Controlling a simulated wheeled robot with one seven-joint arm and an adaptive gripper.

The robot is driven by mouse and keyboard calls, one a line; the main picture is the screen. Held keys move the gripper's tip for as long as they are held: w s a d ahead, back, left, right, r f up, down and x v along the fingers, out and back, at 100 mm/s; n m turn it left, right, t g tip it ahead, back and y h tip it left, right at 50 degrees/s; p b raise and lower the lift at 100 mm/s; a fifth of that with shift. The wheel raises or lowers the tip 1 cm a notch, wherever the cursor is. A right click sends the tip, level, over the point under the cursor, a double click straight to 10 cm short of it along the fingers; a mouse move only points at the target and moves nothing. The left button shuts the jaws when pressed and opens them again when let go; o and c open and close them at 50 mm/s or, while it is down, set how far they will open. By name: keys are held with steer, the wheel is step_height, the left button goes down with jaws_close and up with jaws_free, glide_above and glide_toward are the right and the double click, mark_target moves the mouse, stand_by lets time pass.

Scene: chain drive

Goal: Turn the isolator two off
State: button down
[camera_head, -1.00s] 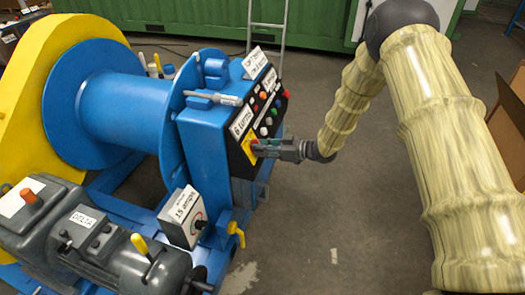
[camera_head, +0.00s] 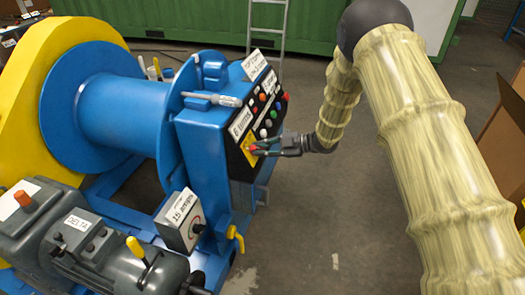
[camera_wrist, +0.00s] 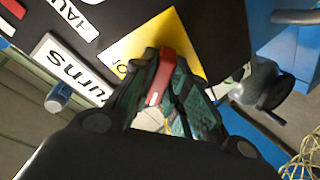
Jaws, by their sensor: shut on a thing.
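A red handle (camera_wrist: 160,78) stands out from a yellow plate (camera_wrist: 150,42) on the black control panel (camera_head: 240,165). I take it for an isolator handle, but no number on it can be read. My gripper (camera_head: 266,146) reaches the panel's lower part from the right. Its two fingers lie on either side of the red handle and are shut on it, as the wrist view shows. The fingers hide part of the handle and of the plate's lettering, of which a few letters show.
Several coloured buttons (camera_head: 268,108) sit above the yellow plate. A blue winch drum (camera_head: 115,115) and yellow guard (camera_head: 50,60) stand to the left. A grey box with a dial (camera_head: 180,220) and yellow-handled valve (camera_head: 236,236) are below.

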steer(key=shift+n, duration=0.4)
steer(key=c, duration=1.4)
jaws_free()
steer(key=shift+d, duration=0.1)
steer(key=v, duration=1.2)
